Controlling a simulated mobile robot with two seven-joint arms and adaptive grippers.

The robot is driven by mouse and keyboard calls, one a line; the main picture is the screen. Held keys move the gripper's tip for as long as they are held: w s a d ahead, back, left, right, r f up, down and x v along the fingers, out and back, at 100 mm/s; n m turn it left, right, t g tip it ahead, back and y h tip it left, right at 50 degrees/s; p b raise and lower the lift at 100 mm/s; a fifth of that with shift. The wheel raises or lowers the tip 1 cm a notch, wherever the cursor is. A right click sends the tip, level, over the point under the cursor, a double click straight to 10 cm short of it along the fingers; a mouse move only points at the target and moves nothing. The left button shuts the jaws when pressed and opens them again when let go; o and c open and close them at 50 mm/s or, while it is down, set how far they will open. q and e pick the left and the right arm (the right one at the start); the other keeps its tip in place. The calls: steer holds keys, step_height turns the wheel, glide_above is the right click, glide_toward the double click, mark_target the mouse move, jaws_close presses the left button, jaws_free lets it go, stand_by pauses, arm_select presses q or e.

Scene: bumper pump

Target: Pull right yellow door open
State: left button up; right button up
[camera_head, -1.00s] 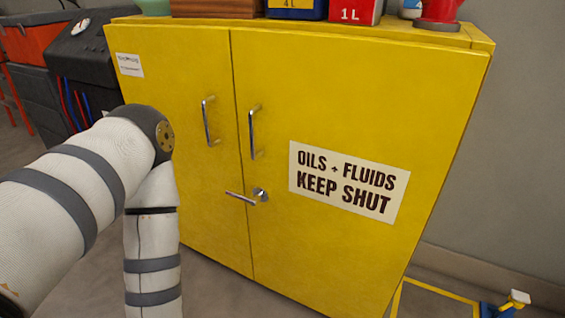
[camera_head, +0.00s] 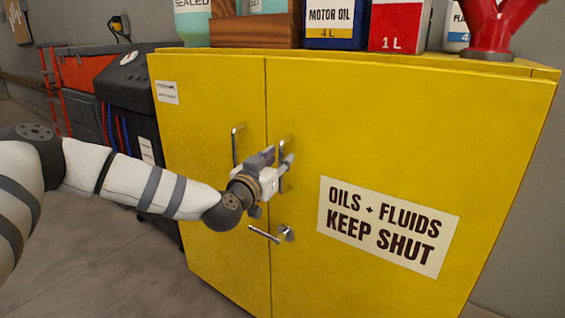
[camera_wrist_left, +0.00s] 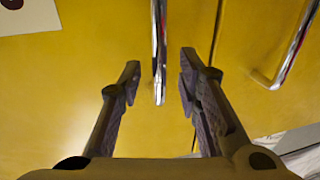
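The right yellow door (camera_head: 390,130) is closed, flush with the left yellow door (camera_head: 210,110). The right door's chrome handle (camera_head: 282,146) is upright near the middle seam and partly hidden by my left gripper (camera_head: 285,168). In the left wrist view my left gripper (camera_wrist_left: 160,78) is open, its fingers on either side of the chrome handle (camera_wrist_left: 158,40), with gaps visible on both sides. The left door's handle (camera_head: 236,146) is just left of the gripper. A metal latch bar (camera_head: 264,235) and round lock (camera_head: 288,233) sit below it. My right gripper is not in view.
Cans (camera_head: 333,25), a wooden crate (camera_head: 253,30) and a red funnel-like part (camera_head: 492,30) stand on the cabinet top. A sign (camera_head: 388,225) is on the right door. A black cart (camera_head: 130,85) stands left of the cabinet. Bare floor (camera_head: 120,270) lies at lower left.

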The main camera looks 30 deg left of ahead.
arm_select(q)
steer(key=shift+w+a, duration=0.1)
steer(key=shift+w, duration=0.75)
steer(key=shift+c, duration=0.2)
jaws_close()
steer(key=shift+s, duration=0.15)
